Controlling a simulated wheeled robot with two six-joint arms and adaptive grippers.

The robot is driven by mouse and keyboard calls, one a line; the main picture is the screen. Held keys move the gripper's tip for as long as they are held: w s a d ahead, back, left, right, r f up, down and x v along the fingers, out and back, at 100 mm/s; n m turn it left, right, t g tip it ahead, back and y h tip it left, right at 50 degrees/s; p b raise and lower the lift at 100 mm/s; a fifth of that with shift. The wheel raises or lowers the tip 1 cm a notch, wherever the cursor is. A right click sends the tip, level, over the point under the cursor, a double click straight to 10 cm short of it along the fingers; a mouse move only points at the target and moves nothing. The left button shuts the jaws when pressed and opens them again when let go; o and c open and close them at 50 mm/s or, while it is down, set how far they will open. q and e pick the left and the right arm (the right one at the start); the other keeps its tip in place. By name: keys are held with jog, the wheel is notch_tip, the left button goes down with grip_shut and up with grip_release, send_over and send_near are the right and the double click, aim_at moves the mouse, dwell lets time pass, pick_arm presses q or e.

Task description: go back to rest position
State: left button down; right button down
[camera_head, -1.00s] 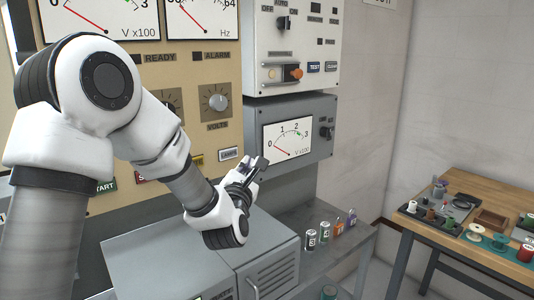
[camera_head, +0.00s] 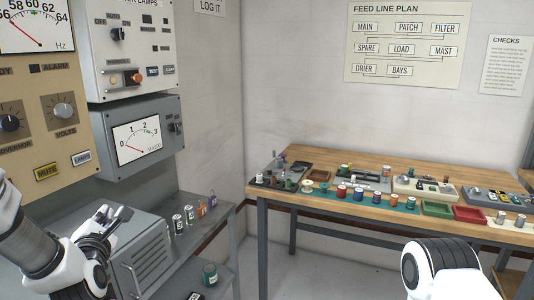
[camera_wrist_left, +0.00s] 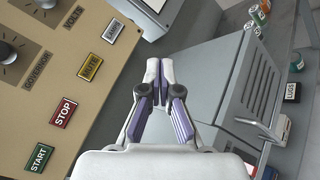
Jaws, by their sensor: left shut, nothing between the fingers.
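My left gripper (camera_head: 108,219) is at the lower left of the head view, in front of the tan control panel and above the grey louvred cabinet (camera_head: 142,262). In the left wrist view its fingers (camera_wrist_left: 158,75) are together with nothing between them. They point toward the grey cabinet and are apart from the panel buttons. A white rounded part of my right arm (camera_head: 445,265) shows at the bottom right of the head view. My right gripper is out of the frame.
The tan panel (camera_head: 40,120) with knobs and buttons is close on the left. A grey meter box (camera_head: 140,140) hangs beside it. Several cans (camera_head: 190,215) stand on a grey shelf. A wooden bench (camera_head: 330,160) with trays and spools is at the back right. Open floor lies between.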

pick_arm(q)
jog(key=s+d+f+m+g+h, duration=0.25)
jog(key=s+f+m, duration=0.2)
jog(key=f, duration=0.65)
jog(key=s+d+f+m+g+h, duration=0.15)
jog(key=s+f+m+g, duration=0.35)
jog(key=f, duration=0.5)
jog(key=s+d+f+m+g+h, duration=0.1)
jog(key=s+d+f+m+g, duration=0.15)
jog(key=f+m, duration=0.65)
jog(key=s+d+f+m+g, duration=0.1)
jog(key=s+f+m+g, duration=0.1)
jog(key=s, duration=0.6)
jog(key=s+d+f+m+g, duration=0.2)
jog(key=s+f+m, duration=0.3)
jog(key=s+f, duration=0.2)
jog(key=s+d+f+m+g+h, duration=0.1)
jog(key=s+f+m+g, duration=0.2)
jog(key=s, duration=0.6)
notch_tip(320, 180, down, 2)
jog(key=shift+d+f, duration=0.1)
jog(key=shift+d, duration=0.05)
